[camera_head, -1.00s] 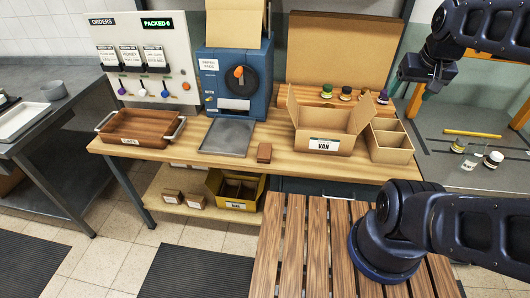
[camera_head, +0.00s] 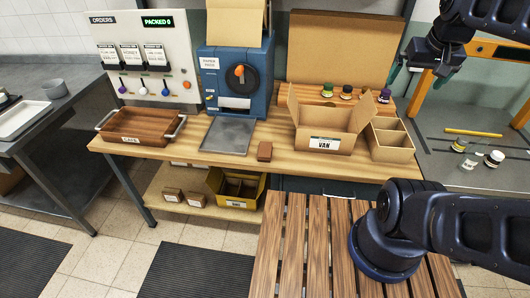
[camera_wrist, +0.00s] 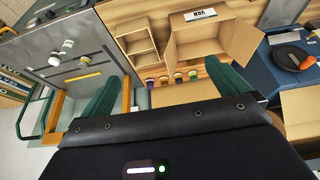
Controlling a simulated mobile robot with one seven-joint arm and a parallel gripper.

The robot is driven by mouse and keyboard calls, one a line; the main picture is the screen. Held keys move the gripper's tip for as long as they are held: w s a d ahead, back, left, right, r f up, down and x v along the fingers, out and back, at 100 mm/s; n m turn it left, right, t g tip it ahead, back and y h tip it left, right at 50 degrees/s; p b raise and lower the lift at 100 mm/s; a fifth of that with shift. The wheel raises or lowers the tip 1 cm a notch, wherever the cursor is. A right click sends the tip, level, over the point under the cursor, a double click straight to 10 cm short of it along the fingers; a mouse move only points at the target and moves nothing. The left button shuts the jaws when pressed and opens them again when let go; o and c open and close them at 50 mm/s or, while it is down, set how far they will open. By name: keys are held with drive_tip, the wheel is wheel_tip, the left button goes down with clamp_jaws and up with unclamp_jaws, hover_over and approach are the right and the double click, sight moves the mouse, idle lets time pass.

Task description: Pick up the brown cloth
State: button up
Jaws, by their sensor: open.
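A small brown block-like item (camera_head: 264,151), which may be the brown cloth folded up, lies on the wooden bench (camera_head: 220,163) near its front edge. It is in front of the grey plate and left of the VAN box. I cannot make out its fabric, and I do not make it out in the wrist view. My gripper (camera_head: 418,78) is up at the right, above and behind the bench's right end, far from the brown item. Its green fingers are spread with nothing between them, as the wrist view also shows (camera_wrist: 168,92).
The open VAN box (camera_head: 325,144) and a divided carton (camera_head: 390,140) stand right of the item. A grey plate (camera_head: 228,136), a blue machine (camera_head: 235,80) and a wooden tray (camera_head: 140,127) are left. Small jars (camera_head: 346,93) stand behind the box.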

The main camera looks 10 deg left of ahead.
drive_tip(key=w+a+r+m+g, duration=0.1)
drive_tip(key=w+a+r+m, duration=0.35)
drive_tip(key=w+a, duration=0.25)
drive_tip(key=m+g, duration=0.4)
drive_tip(key=m, duration=0.9)
hover_over(265, 149)
wheel_tip(265, 149, down, 3)
drive_tip(key=shift+f, duration=21.8)
drive_tip(key=c, duration=0.8)
